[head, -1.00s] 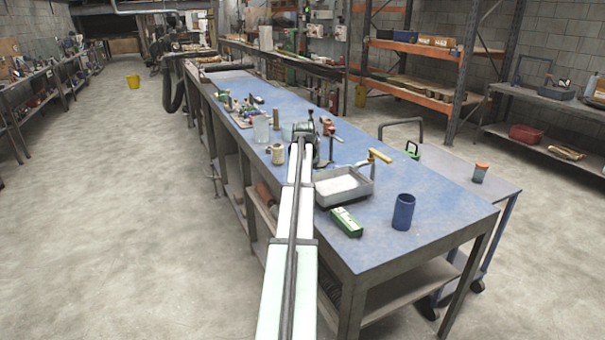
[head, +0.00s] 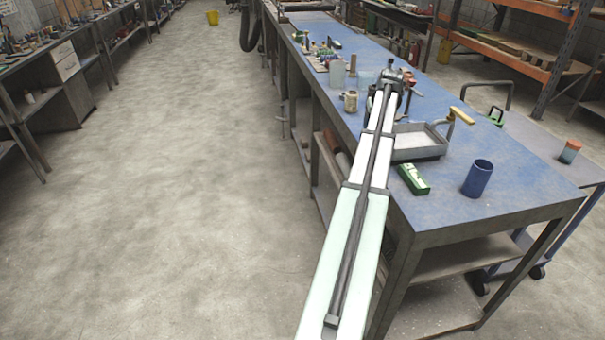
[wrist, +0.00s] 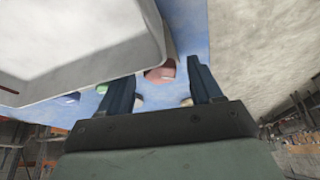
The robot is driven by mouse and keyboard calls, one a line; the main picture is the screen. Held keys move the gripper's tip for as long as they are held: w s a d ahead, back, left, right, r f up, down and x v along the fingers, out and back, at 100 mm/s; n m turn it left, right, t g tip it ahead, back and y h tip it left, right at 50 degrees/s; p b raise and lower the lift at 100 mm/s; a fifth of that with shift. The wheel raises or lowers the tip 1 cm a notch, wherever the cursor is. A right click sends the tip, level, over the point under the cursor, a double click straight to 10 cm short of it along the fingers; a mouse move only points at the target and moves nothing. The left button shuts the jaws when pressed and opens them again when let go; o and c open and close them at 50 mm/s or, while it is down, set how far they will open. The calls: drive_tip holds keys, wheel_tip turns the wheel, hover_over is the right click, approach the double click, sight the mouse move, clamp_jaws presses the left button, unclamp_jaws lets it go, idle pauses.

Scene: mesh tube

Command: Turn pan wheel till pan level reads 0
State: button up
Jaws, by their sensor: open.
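I cannot make out a pan wheel or a pan level for certain. A yellow-handled part (head: 461,115) stands out behind the pan's right side. My gripper is at the far end of my arm, above the bench, small and unclear in the head view. In the wrist view my gripper (wrist: 162,72) has its two dark fingers apart. A reddish thing (wrist: 163,72) shows beyond the fingertips; nothing is visibly held.
A green box (head: 413,179) and a blue cup (head: 478,178) stand near the bench's front end. A beige mug (head: 350,101) and a clear jar (head: 337,73) stand left of my arm. A cart with a cup (head: 570,151) is at right. The left floor is clear.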

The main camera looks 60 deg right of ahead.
drive_tip(key=n, duration=0.1)
drive_tip(key=n+t+y, duration=0.1)
drive_tip(key=n, duration=0.3)
drive_tip(key=shift+s+d, duration=0.25)
drive_tip(key=shift+d, duration=0.1)
drive_tip(key=v, duration=1.3)
drive_tip(key=w+a+f+y, duration=0.1)
drive_tip(key=w+a+f, duration=0.5)
drive_tip(key=w+f, duration=0.2)
drive_tip(key=w+a+f+g+y, duration=0.1)
drive_tip(key=w+a+f, duration=0.6)
drive_tip(key=f, duration=0.5)
drive_tip(key=w+a+f+n+y, duration=0.1)
drive_tip(key=w+a+f, duration=0.6)
drive_tip(key=f, duration=0.3)
drive_tip(key=shift+w+a+f+g+y, duration=0.2)
drive_tip(key=shift+w+f+g+y, duration=0.15)
drive_tip(key=shift+w, duration=0.5)
drive_tip(key=shift+c, duration=0.4)
